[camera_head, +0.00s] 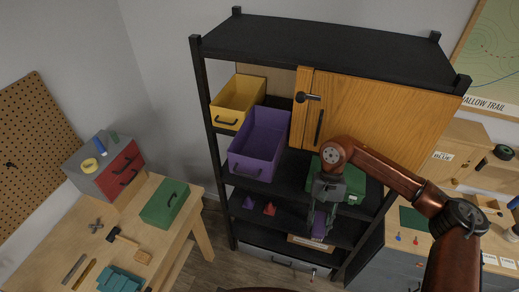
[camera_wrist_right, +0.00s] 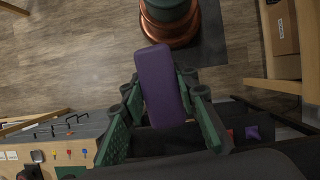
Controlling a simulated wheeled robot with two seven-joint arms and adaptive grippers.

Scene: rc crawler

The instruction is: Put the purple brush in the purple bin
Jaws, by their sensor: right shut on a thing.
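The purple bin (camera_head: 249,167) sits on the upper shelf of the black rack, left of the wooden door, with its open top showing and no object visible inside. My right gripper (camera_head: 321,210) is in front of the rack, lower than the bin and to its right. It is shut on the purple brush (camera_head: 319,226), which hangs below the fingers. In the right wrist view the brush (camera_wrist_right: 161,85) lies between the two green finger pads of the gripper (camera_wrist_right: 160,118). My left gripper is not in view.
A yellow bin (camera_head: 228,117) stands left of the purple bin. The wooden door (camera_head: 347,110) covers the rack's upper right. A green box (camera_head: 354,181) is behind my right wrist. Small red and purple pieces (camera_head: 269,209) lie on the lower shelf. A workbench with tools is at the left.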

